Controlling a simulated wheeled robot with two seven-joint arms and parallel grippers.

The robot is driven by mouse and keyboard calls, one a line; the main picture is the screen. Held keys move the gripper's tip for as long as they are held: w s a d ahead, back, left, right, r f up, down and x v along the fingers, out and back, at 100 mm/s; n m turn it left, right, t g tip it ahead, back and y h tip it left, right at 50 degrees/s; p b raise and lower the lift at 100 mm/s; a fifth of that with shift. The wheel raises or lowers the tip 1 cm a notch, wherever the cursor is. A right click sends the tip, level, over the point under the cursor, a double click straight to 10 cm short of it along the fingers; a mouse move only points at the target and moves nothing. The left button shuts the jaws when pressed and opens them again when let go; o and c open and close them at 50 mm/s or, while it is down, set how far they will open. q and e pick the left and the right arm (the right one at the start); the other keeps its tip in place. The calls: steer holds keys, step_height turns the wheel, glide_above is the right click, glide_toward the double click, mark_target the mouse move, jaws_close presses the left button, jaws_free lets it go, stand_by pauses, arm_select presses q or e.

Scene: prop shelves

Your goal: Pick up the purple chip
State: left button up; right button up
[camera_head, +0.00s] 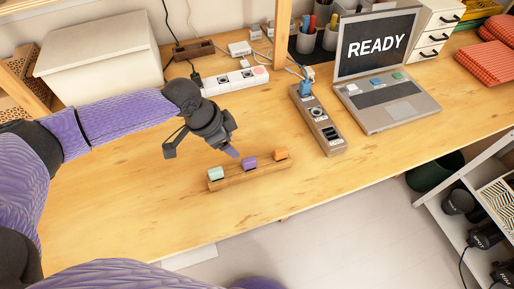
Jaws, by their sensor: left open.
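The purple chip (249,163) stands in the middle of a wooden holder (233,181) near the front edge of the table. A mint green chip (215,173) is to its left and an orange chip (280,154) to its right in the same holder. My left gripper (201,152) is open above and behind the holder, with its fingers spread wide. One fingertip appears close to the purple chip in the picture; I cannot tell whether it touches. Nothing is seen between the fingers. My right gripper is not in view.
A laptop (388,117) reading READY is at the right, beside a wooden strip with sockets (317,120). A white power strip (236,80) and a white box (98,58) are behind my arm. The table left of the holder is clear.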

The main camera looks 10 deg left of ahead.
mark_target(247, 160)
arm_select(q)
steer(key=x, duration=0.2)
steer(key=s+b+x, duration=0.1)
steer(key=x, duration=0.1)
steer(key=shift+w+d+f, duration=0.1)
steer(key=shift+d+f, duration=0.05)
steer(key=b+x, duration=0.1)
steer(key=x, duration=0.1)
steer(key=d+b+x, duration=0.1)
steer(key=x, duration=0.2)
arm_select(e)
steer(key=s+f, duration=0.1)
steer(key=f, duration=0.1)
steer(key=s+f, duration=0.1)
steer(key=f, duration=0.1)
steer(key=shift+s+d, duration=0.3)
arm_select(q)
jaws_close()
